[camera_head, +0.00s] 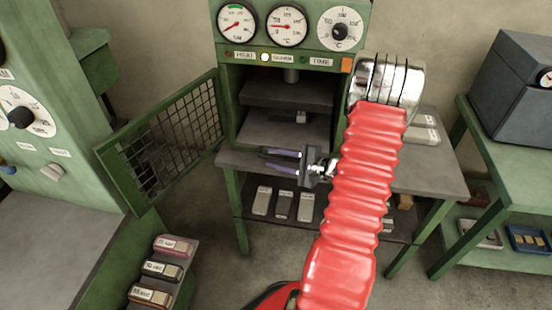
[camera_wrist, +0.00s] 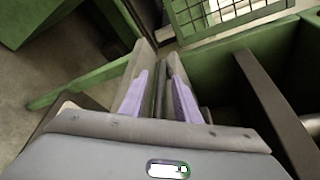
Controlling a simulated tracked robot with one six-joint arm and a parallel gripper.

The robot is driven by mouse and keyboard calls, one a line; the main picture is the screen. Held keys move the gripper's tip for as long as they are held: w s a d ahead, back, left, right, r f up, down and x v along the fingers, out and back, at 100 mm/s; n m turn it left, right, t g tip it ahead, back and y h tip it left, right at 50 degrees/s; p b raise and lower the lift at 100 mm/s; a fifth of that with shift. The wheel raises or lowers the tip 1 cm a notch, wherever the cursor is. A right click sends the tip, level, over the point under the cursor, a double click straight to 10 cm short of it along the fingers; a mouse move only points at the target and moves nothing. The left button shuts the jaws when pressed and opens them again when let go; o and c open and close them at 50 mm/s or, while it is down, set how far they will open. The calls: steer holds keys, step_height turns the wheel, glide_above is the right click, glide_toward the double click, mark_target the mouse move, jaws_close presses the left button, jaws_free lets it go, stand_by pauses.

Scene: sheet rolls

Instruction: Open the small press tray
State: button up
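The small press is a green cabinet (camera_head: 226,110) with its mesh door (camera_head: 180,125) swung open to the left. Inside are a dark upper plate (camera_head: 285,92) and a grey lower plate (camera_head: 275,132); I cannot tell for sure which part is the tray. My gripper (camera_head: 281,161) is at the press's front ledge, pointing left, its two fingers apart. In the wrist view my gripper (camera_wrist: 159,95) shows pale purple fingers with a gap between them. A thin dark strip lies in or behind that gap; contact is unclear. The mesh door also shows in the wrist view (camera_wrist: 215,12).
A grey worktop (camera_head: 430,175) extends right of the press, partly behind my red arm. Several labelled blocks (camera_head: 283,205) lie on the shelf below. A rack of labelled rolls (camera_head: 162,270) stands lower left. A green table (camera_head: 505,140) bears a grey box at right.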

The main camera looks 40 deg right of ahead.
steer(key=shift+w, duration=0.1)
steer(key=shift+c, duration=0.5)
jaws_close()
